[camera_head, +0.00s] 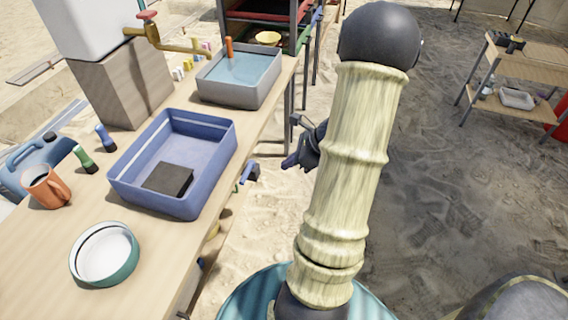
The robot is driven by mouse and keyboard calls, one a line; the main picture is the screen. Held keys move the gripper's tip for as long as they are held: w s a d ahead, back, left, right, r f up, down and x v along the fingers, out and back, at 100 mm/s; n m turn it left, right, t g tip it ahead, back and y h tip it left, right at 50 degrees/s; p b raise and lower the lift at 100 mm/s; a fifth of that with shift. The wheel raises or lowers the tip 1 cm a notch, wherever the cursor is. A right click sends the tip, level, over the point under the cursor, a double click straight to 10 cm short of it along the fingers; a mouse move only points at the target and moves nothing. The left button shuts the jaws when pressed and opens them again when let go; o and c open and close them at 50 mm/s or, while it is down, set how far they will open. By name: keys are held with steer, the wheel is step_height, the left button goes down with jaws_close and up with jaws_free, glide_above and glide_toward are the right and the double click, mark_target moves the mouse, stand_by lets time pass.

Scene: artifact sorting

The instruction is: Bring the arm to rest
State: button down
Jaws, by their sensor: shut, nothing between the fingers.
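My arm rises through the middle of the head view, a pale ribbed link with a dark round joint at its top. My gripper (292,161) shows partly behind the arm, just right of the table (60,285) edge and over the sandy ground. It is shut and holds nothing. Much of its body is hidden by the pale link.
The table holds a blue bin (224,150) with a dark block (167,179), a grey water basin (240,93), an orange mug (46,187) and a round green-rimmed dish (104,253). A shelf (535,65) stands far right. Open sand lies right of my arm.

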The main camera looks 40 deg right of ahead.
stand_by(0.5)
steer(key=s+a+r+n+g+h, duration=0.2)
steer(key=a+r+n+h, duration=0.1)
steer(key=a+n, duration=1)
steer(key=s+a+r+n+g+h, duration=0.1)
steer(key=s+a+r+n+h, duration=0.15)
steer(key=a+n, duration=1)
step_height(320, 180, up, 23)
steer(key=d+n+p, duration=0.2)
steer(key=p, duration=2)
steer(key=shift+w+d, duration=0.15)
steer(key=shift+w, duration=0.05)
steer(key=shift+n+y, duration=0.25)
